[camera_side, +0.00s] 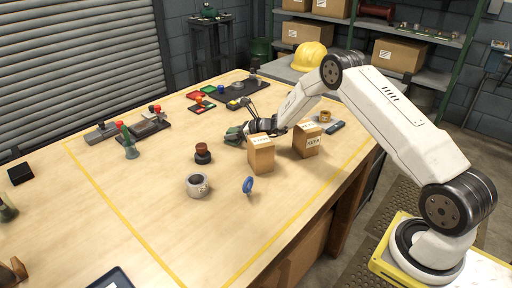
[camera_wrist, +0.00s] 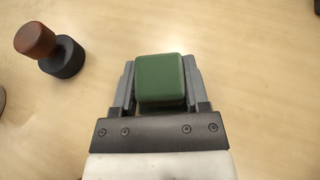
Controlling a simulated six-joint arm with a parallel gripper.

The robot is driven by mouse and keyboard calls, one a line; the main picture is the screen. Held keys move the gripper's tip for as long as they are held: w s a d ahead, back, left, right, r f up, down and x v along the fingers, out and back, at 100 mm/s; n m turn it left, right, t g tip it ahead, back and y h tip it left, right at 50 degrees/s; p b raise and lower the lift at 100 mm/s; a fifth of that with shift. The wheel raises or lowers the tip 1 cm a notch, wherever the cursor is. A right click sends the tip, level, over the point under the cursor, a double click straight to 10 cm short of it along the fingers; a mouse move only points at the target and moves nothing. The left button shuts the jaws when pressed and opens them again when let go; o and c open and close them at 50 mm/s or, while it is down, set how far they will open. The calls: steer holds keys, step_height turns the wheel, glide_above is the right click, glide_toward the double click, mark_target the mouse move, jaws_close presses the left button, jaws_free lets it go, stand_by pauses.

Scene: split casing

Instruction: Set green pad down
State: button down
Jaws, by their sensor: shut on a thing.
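The green pad (camera_wrist: 160,79) is a small rounded green block. In the wrist view it sits between the two fingers of my gripper (camera_wrist: 160,88), which is shut on it. In the side view, my gripper (camera_side: 240,135) is low over the middle of the wooden table, behind a cardboard box. The pad (camera_side: 233,131) shows there only as a small dark green patch. I cannot tell whether the pad touches the table top (camera_side: 130,190).
A dark stamp with a brown knob (camera_wrist: 50,48) stands left of my gripper. Two cardboard boxes (camera_side: 261,155) (camera_side: 307,140) stand close by. A grey mug (camera_side: 197,187) and a blue ring-shaped thing (camera_side: 248,186) are nearer the front. The table left of the stamp has free room.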

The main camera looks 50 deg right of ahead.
mark_target(236, 130)
steer(key=shift+f, duration=0.1)
steer(key=shift+c, duration=0.4)
jaws_free()
steer(key=shift+r, duration=0.2)
steer(key=shift+v, duration=1.7)
step_height(236, 130, up, 7)
steer(key=shift+w+f, duration=0.1)
steer(key=shift+w, duration=0.05)
